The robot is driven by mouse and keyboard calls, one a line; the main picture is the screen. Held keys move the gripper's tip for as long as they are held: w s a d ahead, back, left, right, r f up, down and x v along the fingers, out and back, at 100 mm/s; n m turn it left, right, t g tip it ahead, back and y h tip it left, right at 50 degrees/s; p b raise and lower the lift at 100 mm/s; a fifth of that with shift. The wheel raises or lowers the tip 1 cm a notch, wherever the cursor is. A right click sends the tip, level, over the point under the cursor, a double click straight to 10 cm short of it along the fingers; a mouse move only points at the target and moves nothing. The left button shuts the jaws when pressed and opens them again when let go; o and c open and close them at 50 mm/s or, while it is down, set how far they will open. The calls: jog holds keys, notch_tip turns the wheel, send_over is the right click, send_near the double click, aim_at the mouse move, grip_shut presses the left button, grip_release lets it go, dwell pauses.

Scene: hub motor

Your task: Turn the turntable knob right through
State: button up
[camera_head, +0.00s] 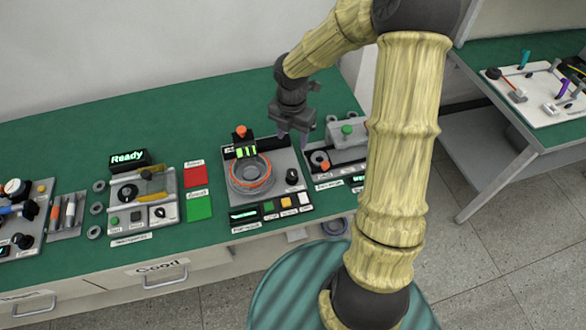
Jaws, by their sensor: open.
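The turntable (250,178) is a grey round piece with an orange ring, set on a grey panel left of the picture's centre. A black knob (292,177) with a light mark sits on the same panel, right of the turntable. My gripper (293,133) is open and empty. It points down above the panel's back right part, behind the knob and apart from it. Nothing hides the knob.
An orange-topped button post (241,132) stands behind the turntable. Red (196,176) and green (199,208) plates lie to the left. The bench's back left is clear.

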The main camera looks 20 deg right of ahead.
aim_at(292, 172)
notch_tip(292, 172, down, 16)
jog(key=shift+f+b, duration=0.15)
jog(key=shift+b, duration=0.2)
jog(key=shift+c, duration=0.4)
